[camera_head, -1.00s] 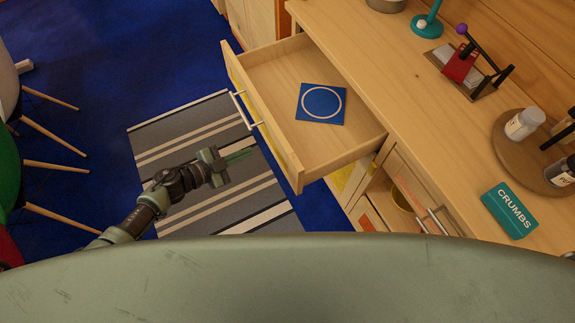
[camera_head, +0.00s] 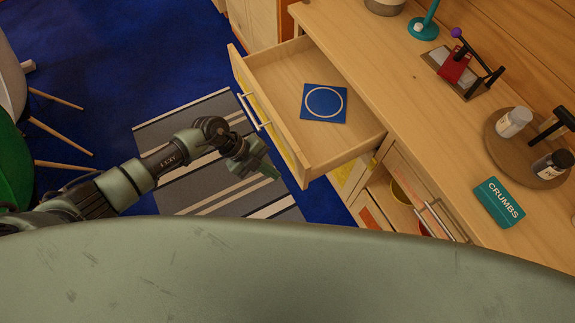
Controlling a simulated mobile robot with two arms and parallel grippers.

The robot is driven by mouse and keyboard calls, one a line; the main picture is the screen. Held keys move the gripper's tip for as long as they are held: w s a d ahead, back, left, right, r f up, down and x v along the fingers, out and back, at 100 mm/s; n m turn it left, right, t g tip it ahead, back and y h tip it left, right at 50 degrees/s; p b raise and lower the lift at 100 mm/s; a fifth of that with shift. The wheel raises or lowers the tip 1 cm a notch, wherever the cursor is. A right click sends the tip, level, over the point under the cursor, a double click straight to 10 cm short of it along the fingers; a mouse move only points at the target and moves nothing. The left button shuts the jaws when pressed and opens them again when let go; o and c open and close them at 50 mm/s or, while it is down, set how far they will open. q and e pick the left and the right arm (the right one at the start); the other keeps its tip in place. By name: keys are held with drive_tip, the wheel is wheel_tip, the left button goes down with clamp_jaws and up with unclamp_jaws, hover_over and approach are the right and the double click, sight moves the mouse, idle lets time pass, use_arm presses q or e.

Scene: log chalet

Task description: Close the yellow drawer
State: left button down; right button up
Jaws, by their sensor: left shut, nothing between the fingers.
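The yellow drawer (camera_head: 252,92) is pulled well out of the wooden cabinet. Its front, with a yellow panel and a light bar handle (camera_head: 247,112), faces left toward the rug. A blue square with a pale ring (camera_head: 323,102) lies flat inside on the drawer floor. My left gripper (camera_head: 268,171) is shut and empty. My right gripper is not in view.
The cabinet top (camera_head: 400,92) holds a teal stand, a red device, a round tray (camera_head: 495,150) with jars and a teal CRUMBS box (camera_head: 499,202). A lower drawer (camera_head: 397,208) is also open. Chairs stand at the left. The striped rug (camera_head: 190,120) is clear.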

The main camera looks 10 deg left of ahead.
sight(298, 175)
use_arm(q)
drive_tip(key=d, duration=0.1)
drive_tip(key=w+d, duration=0.1)
drive_tip(key=w+d+f+p, duration=0.1)
drive_tip(key=d, duration=0.1)
drive_tip(key=shift+d+f, duration=0.1)
drive_tip(key=shift+w, duration=0.1)
drive_tip(key=shift+d, duration=0.1)
